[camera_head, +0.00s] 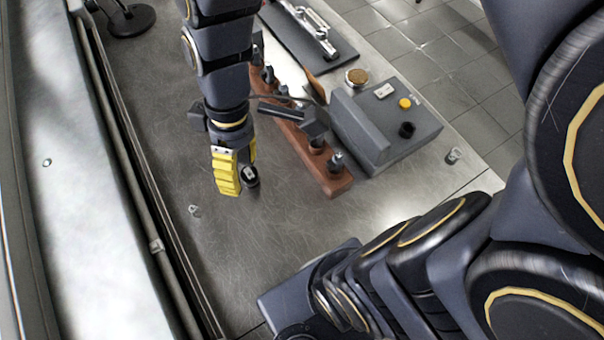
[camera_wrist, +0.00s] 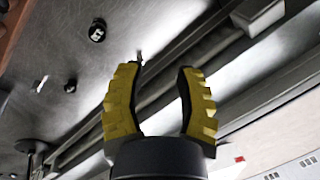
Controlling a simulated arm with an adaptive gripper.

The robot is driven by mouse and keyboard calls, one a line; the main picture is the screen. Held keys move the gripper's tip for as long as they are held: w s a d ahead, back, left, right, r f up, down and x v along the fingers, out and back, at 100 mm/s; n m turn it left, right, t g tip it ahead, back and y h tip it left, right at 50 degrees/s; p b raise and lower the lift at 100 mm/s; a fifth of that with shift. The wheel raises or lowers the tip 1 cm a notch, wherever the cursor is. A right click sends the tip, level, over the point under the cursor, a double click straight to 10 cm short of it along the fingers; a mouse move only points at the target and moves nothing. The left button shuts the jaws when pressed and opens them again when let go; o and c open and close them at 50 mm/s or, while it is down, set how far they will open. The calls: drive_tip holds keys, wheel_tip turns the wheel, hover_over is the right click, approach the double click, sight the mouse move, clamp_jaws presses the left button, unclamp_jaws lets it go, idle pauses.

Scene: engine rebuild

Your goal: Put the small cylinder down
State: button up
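My gripper (camera_head: 237,184) has yellow ribbed fingers and hangs over the left part of the metal bench in the head view. In the wrist view my gripper (camera_wrist: 157,78) has its fingers spread, with nothing visible between them. A small dark cylinder with a pale top (camera_head: 250,177) shows just right of the fingertips in the head view, partly hidden by them. In the wrist view a small black cylinder with a white mark (camera_wrist: 97,32) stands on the bench, apart from the fingers. I cannot tell for certain that they are the same piece.
A brown rack (camera_head: 332,180) with several dark parts and a grey box with a yellow button (camera_head: 404,103) stand right of my gripper. A small metal piece (camera_head: 194,210) lies to the left. The bench (camera_head: 255,250) is clear in front.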

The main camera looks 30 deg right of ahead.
drive_tip(key=s+d+r+m+h, duration=0.1)
drive_tip(key=s+d+r+m, duration=0.3)
drive_tip(key=s+m, duration=0.4)
drive_tip(key=shift+s+d+m+h, duration=0.25)
drive_tip(key=shift+d+m+h, duration=0.15)
drive_tip(key=shift+d, duration=0.05)
drive_tip(key=shift+f, duration=0.1)
